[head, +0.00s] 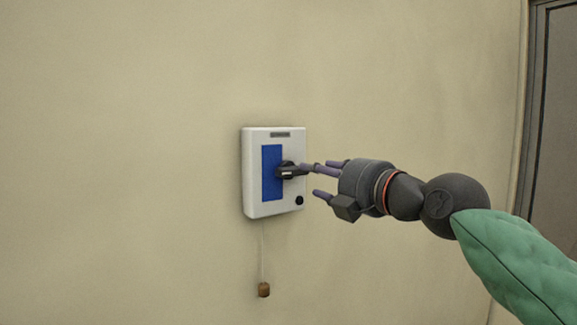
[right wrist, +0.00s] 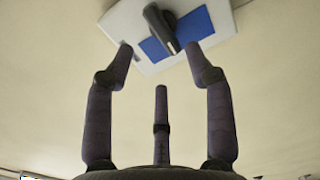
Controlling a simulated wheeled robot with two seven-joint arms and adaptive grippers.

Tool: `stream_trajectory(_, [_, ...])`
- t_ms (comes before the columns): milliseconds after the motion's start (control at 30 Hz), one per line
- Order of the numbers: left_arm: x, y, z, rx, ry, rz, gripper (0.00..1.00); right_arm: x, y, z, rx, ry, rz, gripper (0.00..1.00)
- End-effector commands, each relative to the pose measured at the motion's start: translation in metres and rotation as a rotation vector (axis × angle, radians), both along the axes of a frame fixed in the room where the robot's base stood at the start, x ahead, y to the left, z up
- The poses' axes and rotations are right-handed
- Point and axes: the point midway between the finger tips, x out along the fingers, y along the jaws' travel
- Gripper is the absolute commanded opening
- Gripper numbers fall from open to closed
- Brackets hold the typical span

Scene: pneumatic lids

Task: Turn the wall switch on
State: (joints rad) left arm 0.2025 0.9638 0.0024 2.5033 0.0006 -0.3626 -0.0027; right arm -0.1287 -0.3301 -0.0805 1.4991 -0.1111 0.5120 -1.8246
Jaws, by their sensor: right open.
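The wall switch (head: 272,205) is a white box on the beige wall, with a blue panel (head: 271,185) and a dark rotary handle (head: 289,171). It also shows at the top of the right wrist view (right wrist: 220,22), where the handle (right wrist: 161,28) stands out from the blue panel. My right gripper (head: 318,178) is at the right side of the switch, its fingertips close to the handle. In the right wrist view its fingers (right wrist: 160,68) are spread and empty, with the handle beyond the tips. Whether a finger touches the handle, I cannot tell. My left gripper is not in view.
A cord with a small brown weight (head: 264,290) hangs below the switch. A small black round knob (head: 299,200) sits at the box's lower right. A dark door frame (head: 531,110) is at the far right. The wall around the switch is bare.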

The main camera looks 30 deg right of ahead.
Motion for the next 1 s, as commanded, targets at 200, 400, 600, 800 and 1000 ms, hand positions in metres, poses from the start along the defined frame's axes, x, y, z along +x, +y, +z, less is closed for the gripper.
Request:
stream_trajectory(200, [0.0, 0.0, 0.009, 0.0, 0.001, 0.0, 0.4, 0.037, 0.003, 0.001, 0.003, 0.002, -0.001, 0.54])
stream_trajectory(400, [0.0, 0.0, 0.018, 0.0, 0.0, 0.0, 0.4, 0.071, 0.005, 0.0, 0.004, 0.003, -0.002, 0.54])
stream_trajectory(600, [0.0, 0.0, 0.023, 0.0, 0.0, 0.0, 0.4, 0.093, 0.007, 0.0, 0.003, 0.002, -0.002, 0.54])
stream_trajectory(800, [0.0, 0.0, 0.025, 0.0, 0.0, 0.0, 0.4, 0.1, 0.007, -0.001, 0.004, 0.0, -0.002, 0.54])
stream_trajectory(1000, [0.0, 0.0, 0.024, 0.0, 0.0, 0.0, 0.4, 0.1, 0.007, -0.001, 0.004, 0.0, -0.002, 0.54])
